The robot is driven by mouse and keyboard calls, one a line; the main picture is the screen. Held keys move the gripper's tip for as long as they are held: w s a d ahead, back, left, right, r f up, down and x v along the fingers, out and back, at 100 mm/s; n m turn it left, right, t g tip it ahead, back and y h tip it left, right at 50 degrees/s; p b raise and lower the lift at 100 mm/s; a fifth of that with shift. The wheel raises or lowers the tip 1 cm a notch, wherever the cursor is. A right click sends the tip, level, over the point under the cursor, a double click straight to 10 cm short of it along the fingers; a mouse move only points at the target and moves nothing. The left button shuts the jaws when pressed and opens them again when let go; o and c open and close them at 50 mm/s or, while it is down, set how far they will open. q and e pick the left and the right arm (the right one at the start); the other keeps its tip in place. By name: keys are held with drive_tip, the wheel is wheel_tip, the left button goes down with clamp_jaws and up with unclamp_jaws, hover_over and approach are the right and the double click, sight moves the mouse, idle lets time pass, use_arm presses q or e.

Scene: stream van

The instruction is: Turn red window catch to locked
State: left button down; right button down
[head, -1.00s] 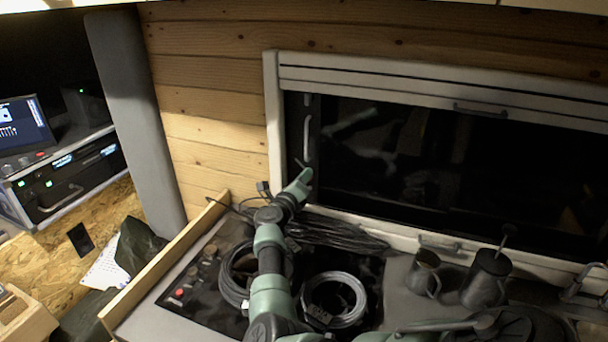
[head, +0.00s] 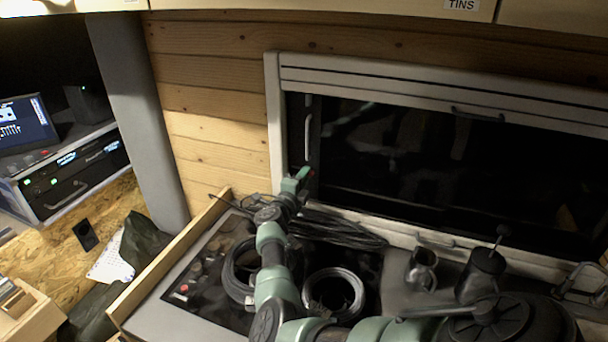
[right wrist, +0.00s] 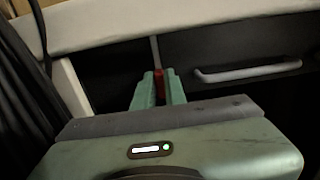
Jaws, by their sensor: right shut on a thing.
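The red window catch (right wrist: 159,86) shows in the right wrist view as a small red piece between the two green fingers of my right gripper (right wrist: 158,90). The fingers are shut on it, and they hide most of it. In the head view my right gripper (head: 297,180) is at the lower left corner of the dark window (head: 430,165), by its pale frame (head: 274,120). The catch is too small and too covered there to tell how it is turned. My left gripper is not in view.
A pale vertical handle (head: 307,135) is just above my right gripper. Below it, the counter holds coiled black cables (head: 335,290), a metal mug (head: 422,268) and a dark pot (head: 482,272). A wooden ledge (head: 180,255) runs along the counter's left side.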

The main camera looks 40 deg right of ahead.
drive_tip(key=shift+d+r, duration=0.15)
drive_tip(key=shift+d, duration=0.05)
idle(0.3)
drive_tip(key=c, duration=1.5)
unclamp_jaws()
drive_tip(key=shift+o, duration=0.2)
drive_tip(key=shift+d, duration=0.1)
